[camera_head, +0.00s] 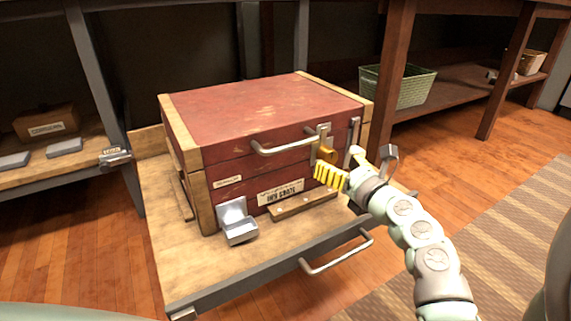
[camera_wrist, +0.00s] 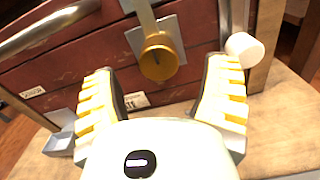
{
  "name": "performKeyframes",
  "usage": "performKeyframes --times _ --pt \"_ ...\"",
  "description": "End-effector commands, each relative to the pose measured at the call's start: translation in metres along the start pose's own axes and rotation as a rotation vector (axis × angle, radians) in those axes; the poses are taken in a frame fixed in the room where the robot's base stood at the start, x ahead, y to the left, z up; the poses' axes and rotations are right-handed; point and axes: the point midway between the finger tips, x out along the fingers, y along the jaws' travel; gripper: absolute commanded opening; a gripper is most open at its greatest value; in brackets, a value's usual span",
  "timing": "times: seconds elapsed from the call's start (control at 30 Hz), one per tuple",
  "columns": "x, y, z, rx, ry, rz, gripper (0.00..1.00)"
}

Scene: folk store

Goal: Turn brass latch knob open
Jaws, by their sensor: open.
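The brass latch knob (camera_head: 328,154) is a round gold-coloured disc at the upper right of the red wooden chest's front (camera_head: 235,165). In the wrist view the knob (camera_wrist: 158,62) sits on a grey metal plate, with a strip rising above it. My gripper (camera_head: 341,164) is open in front of the chest's right part. In the wrist view its two yellow-ribbed fingers (camera_wrist: 164,72) stand left and right of the knob, with clear gaps on both sides. The knob looks beyond or level with the fingertips; the exact depth cannot be told.
A silver bar handle (camera_head: 283,146) is left of the knob, and a white rounded peg (camera_wrist: 245,48) is right of it in the wrist view. A small grey metal box (camera_head: 240,230) stands before the chest. The chest rests on a wooden pull-out board (camera_head: 180,270).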

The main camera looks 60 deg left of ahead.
Motion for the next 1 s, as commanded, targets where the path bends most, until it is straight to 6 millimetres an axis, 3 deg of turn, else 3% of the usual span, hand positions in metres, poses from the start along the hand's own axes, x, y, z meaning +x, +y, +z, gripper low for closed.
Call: performKeyframes --times 0.1,0.3,0.7,1.0 --pt "0.019 0.003 -0.002 0.002 0.0 0.008 0.75" --pt "0.035 0.003 -0.002 0.001 0.002 0.008 0.75" --pt "0.038 0.003 -0.001 0.002 0.003 0.007 0.75" --pt "0.038 0.003 -0.001 0.002 0.003 0.006 0.44"
